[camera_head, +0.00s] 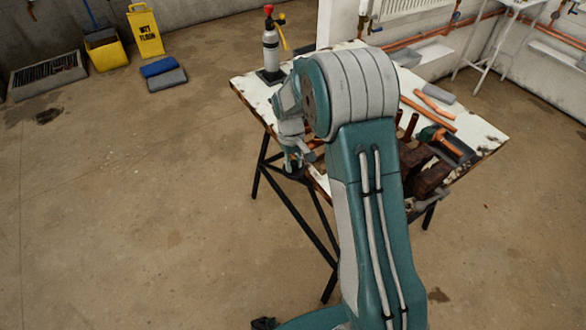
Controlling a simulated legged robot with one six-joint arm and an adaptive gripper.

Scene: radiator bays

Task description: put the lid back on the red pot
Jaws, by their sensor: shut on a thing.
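My gripper (293,163) hangs down at the table's left front edge, beyond my bent arm. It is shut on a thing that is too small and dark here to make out. I cannot tell whether it is the lid. I see no red pot that I can make out; my arm hides the middle of the table (253,90).
A gas torch bottle (270,48) stands at the table's back left. Copper pipes (428,112) and a grey cylinder (438,93) lie at the right. A dark tray (452,146) and brown blocks (428,178) crowd the front right. The floor at left is mostly clear.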

